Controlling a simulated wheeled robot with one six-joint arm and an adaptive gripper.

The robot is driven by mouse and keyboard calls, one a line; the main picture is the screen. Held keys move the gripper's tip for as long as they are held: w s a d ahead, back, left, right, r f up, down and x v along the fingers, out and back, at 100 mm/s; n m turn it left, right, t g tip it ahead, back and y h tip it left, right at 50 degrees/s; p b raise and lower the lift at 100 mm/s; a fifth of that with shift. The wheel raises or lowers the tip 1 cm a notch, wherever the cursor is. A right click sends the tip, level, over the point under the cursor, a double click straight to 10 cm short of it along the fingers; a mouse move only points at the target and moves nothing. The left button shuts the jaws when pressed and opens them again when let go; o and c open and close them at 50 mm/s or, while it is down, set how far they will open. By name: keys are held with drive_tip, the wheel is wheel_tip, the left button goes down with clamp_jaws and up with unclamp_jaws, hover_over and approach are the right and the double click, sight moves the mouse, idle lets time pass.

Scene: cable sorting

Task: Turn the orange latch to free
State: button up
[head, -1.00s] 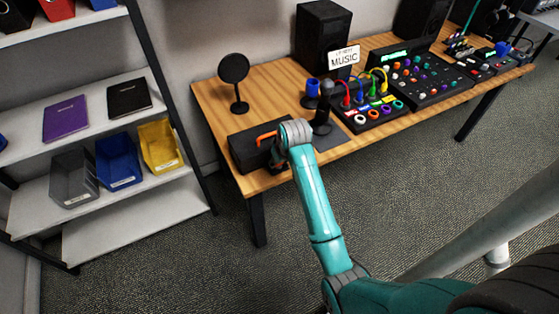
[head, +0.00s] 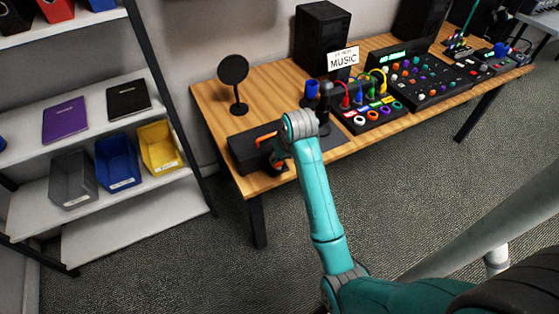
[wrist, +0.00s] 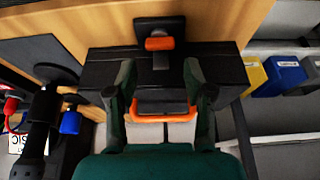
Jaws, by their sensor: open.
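A black case (head: 245,152) lies at the left end of the table, and its lid also shows in the wrist view (wrist: 100,72). The orange latch (wrist: 160,43) sits crosswise on a dark plate at the case's front side, and it also shows low on the case in the head view (head: 279,166). An orange carry handle (wrist: 160,112) lies on the other side of the case. My gripper (wrist: 158,78) is open and empty over the case, its fingers spread to either side. The latch shows beyond the fingertips, apart from them. In the head view my wrist partly hides the case's right end.
A microphone on a stand (head: 323,112) and a blue cup-like item (head: 312,92) stand close to the right of my wrist. A round black disc on a stand (head: 234,72) is behind the case. Shelves with bins (head: 118,162) are at the left. Bare wood borders the case's front.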

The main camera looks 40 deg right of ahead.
drive_tip(key=v, duration=0.6)
drive_tip(key=shift+r, duration=0.1)
idle(0.4)
drive_tip(key=s+a+f+n+t, duration=0.1)
drive_tip(key=s+a+f+t, duration=0.4)
drive_tip(key=s+a+f, duration=0.85)
drive_tip(key=s+a+r+t, duration=0.1)
drive_tip(key=s+a+r, duration=0.2)
drive_tip(key=s, duration=0.4)
drive_tip(key=s+a+r+n+t+y, duration=0.1)
drive_tip(key=s+a+r+t, duration=0.1)
drive_tip(key=s+r, duration=0.3)
drive_tip(key=s+a+r+n+t, duration=0.1)
drive_tip(key=s+r, duration=0.4)
drive_tip(key=s, duration=0.6)
drive_tip(key=a+t, duration=0.1)
drive_tip(key=a, duration=0.1)
drive_tip(key=shift+a, duration=0.3)
